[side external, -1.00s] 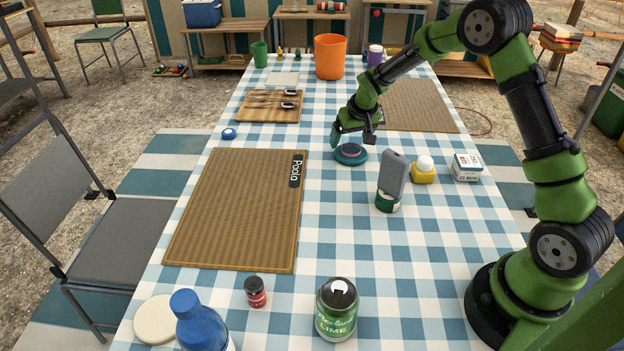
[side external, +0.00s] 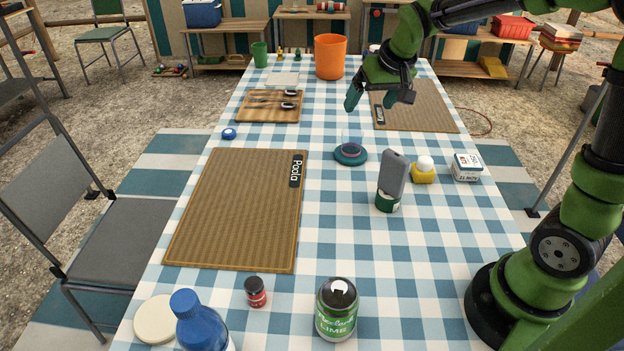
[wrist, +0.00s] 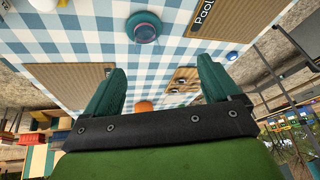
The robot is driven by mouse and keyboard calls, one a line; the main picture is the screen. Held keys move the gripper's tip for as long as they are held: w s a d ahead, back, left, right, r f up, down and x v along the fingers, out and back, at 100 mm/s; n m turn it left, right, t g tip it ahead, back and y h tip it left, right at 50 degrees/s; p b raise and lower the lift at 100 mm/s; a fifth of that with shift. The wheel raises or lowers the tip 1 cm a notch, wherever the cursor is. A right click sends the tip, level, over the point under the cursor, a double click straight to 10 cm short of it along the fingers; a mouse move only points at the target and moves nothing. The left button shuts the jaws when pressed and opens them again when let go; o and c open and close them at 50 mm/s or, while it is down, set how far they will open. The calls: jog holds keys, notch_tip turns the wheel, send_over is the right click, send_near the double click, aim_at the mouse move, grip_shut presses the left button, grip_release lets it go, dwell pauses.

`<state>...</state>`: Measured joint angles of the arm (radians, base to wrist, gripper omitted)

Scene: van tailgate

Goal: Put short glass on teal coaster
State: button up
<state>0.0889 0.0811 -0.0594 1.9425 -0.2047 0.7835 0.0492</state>
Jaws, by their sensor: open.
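The teal coaster (side external: 350,158) lies on the checked tablecloth right of the near placemat. A clear short glass (side external: 351,144) stands on it; the glass is faint, with a purplish base. In the wrist view the coaster (wrist: 130,26) is at the top, with the glass (wrist: 145,33) on it. My gripper (side external: 372,108) is above the table, up and behind the coaster, apart from the glass. In the wrist view its two teal fingers (wrist: 163,75) are spread wide with nothing between them.
A grey object in a green-and-white base (side external: 392,178) stands to the coaster's right front, with a yellow holder with a white ball (side external: 424,170) and a small white box (side external: 466,167) beyond. The placemat (side external: 240,210) lies left. An orange bucket (side external: 330,57) stands at the back.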

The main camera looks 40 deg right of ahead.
jog(key=s+a+r+t+y, duration=0.1)
jog(key=s+a, duration=0.3)
jog(key=s, duration=0.5)
jog(key=s+a+r+t+y, duration=0.1)
jog(key=s+a+r, duration=0.2)
jog(key=s, duration=0.7)
jog(key=a, duration=0.2)
jog(key=shift+a+n+y, duration=0.3)
jog(key=shift+y, duration=0.1)
